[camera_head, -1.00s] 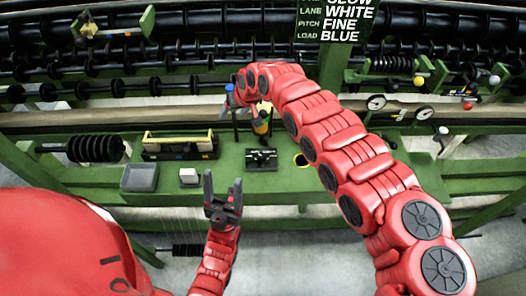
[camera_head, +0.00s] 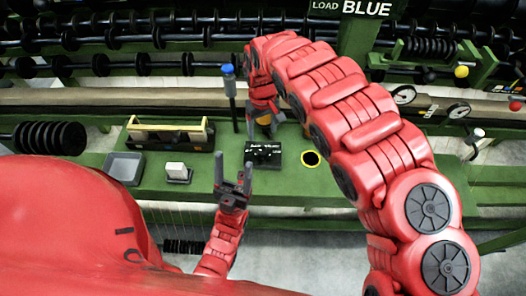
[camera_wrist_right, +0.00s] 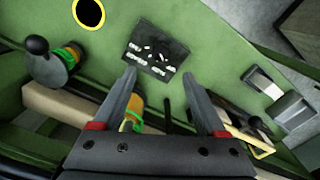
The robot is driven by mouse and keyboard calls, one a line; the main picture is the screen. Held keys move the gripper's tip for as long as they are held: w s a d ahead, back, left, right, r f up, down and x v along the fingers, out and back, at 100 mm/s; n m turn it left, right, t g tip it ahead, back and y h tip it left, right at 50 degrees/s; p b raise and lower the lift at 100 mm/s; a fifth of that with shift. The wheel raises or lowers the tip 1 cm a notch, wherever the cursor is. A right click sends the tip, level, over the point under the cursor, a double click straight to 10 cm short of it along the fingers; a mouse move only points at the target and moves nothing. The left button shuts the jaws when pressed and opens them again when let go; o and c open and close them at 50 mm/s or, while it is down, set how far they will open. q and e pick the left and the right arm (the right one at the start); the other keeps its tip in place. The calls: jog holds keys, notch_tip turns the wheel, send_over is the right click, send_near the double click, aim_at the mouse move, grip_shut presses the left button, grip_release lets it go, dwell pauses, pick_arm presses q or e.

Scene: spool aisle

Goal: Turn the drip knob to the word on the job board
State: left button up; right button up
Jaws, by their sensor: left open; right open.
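A black plate (camera_head: 263,153) with small white words lies on the green bench; it also shows in the wrist view (camera_wrist_right: 152,52). The words are too small to read, and I cannot clearly make out a knob. The job board (camera_head: 350,10) is cut off at the top; only "LOAD BLUE" reads. My right gripper (camera_head: 266,128) is open and points down just behind the plate; in the wrist view its fingers (camera_wrist_right: 160,76) are apart with the plate beyond their tips. My left gripper (camera_head: 233,158) is open and empty in front of the bench, left of the plate.
A blue-topped lever (camera_head: 229,82) stands close left of my right gripper. An orange-and-green part (camera_wrist_right: 133,115) shows behind its fingers. A yellow-ringed hole (camera_head: 311,158) is right of the plate. A grey tray (camera_head: 123,168) and white block (camera_head: 177,170) are at left.

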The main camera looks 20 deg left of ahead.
aim_at(263, 151)
notch_tip(263, 151, down, 10)
jog(key=shift+a+f+p, duration=0.1)
jog(key=shift+p, duration=0.9)
jog(key=shift+f, duration=0.55)
grip_shut()
